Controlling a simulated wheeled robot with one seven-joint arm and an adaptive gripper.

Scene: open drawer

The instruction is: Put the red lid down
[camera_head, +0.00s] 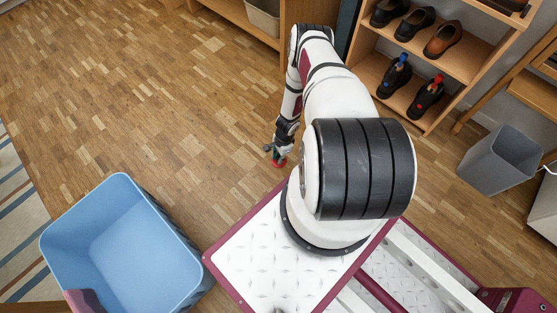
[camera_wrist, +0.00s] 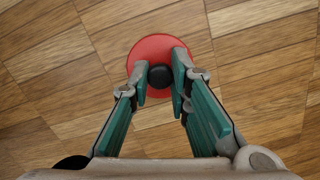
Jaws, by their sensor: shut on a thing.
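The red lid (camera_wrist: 148,49) is a round disc with a black knob (camera_wrist: 160,76) in its middle. In the wrist view my gripper (camera_wrist: 160,74) is shut on the knob, with one green-padded finger on each side. The lid lies beyond the fingertips, over the wooden floor; I cannot tell whether it touches the floor. In the head view a small part of the red lid (camera_head: 279,164) shows below my gripper (camera_head: 272,154), mostly hidden by the fingers and my arm.
A blue bin (camera_head: 170,225) stands at the lower left, with a dark pinkish thing in its corner. A wooden shelf (camera_head: 372,65) with several shoes is at the upper right, and a grey bin (camera_head: 497,160) is at the right. The wooden floor (camera_head: 130,90) at the left is clear.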

